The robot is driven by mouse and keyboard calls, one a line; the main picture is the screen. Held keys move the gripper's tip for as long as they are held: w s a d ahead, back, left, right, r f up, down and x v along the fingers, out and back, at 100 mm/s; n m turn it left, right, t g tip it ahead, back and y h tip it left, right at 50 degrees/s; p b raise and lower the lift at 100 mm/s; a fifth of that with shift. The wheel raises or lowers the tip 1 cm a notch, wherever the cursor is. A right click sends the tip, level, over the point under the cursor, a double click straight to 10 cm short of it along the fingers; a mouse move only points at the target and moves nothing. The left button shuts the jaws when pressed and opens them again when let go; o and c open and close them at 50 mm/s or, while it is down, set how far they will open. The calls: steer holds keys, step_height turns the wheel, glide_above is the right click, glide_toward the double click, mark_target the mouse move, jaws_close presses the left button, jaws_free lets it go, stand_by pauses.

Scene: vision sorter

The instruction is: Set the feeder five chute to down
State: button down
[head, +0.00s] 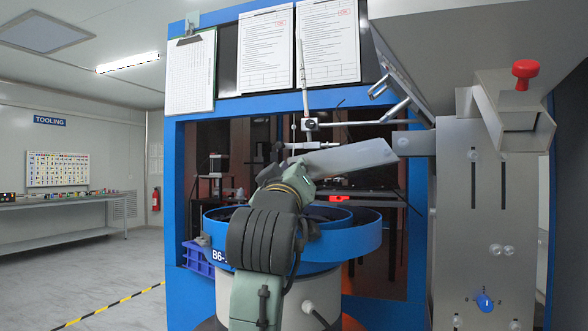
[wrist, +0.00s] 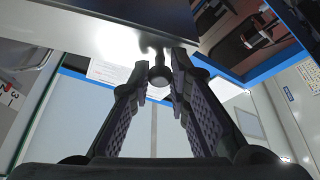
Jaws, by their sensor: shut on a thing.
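A grey metal chute plate (head: 352,157) runs from the grey housing on the right towards the blue bowl in the head view. Its left end looks slightly lower than its right end. My gripper (wrist: 161,84) is shut at its fingertips on a dark round knob (wrist: 158,74), which shows under the edge of a dark panel (wrist: 150,15) in the wrist view. I cannot tell for sure that this panel is the chute. In the head view my arm hides the fingers and the knob. No feeder number five is readable.
The blue feeder bowl (head: 345,254) is just behind and below my arm. A thin rod assembly (head: 310,124) is above the chute.

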steer(key=c, duration=1.5)
jaws_free()
steer(key=v, duration=1.2)
steer(key=shift+c, duration=0.5)
